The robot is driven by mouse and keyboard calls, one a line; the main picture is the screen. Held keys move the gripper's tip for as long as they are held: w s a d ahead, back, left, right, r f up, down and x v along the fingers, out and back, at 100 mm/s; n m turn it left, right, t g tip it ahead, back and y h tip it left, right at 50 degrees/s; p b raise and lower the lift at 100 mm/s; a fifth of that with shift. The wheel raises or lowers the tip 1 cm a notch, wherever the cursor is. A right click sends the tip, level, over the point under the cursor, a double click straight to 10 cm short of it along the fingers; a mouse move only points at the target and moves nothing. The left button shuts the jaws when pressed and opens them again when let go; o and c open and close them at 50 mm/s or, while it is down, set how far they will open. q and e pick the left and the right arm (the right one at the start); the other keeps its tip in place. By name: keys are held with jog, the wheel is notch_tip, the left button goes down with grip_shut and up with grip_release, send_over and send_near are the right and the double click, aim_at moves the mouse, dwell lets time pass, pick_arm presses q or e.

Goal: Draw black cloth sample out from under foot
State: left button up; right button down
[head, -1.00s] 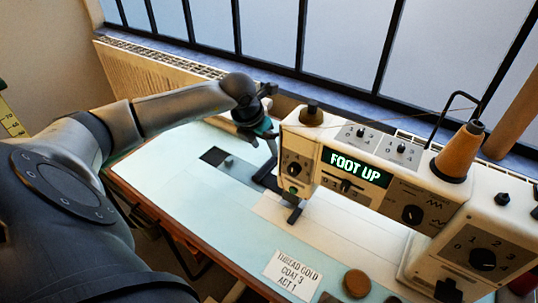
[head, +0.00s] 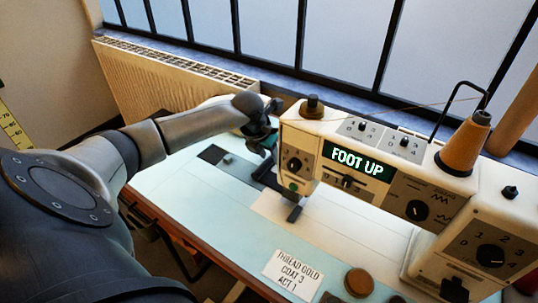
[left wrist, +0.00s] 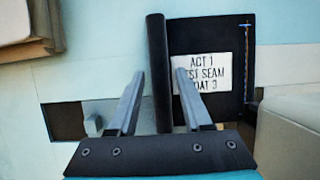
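The black cloth sample (left wrist: 235,85) lies flat in the left wrist view, with a white label reading "ACT 1", "SEAM" and "COAT 3". A raised black edge (left wrist: 158,60) runs along its left side. My left gripper (left wrist: 160,85) is open, with one finger on each side of this raised edge; gaps show on both sides. In the head view my left gripper (head: 264,145) is at the left end of the sewing machine (head: 335,165). The cloth (head: 266,178) shows there only as a dark patch beside the machine head. Its contact with the foot is hidden. My right gripper is out of view.
The machine display (head: 357,162) reads "FOOT UP". A dark square (head: 212,154) with a small grey block lies to the left. A paper card (head: 292,274) and a brown round piece (head: 358,282) lie at the front. Pale table surface is clear at front left.

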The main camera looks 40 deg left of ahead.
pick_arm(q)
grip_shut()
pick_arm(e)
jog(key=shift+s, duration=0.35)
pick_arm(q)
jog(key=shift+a, duration=0.1)
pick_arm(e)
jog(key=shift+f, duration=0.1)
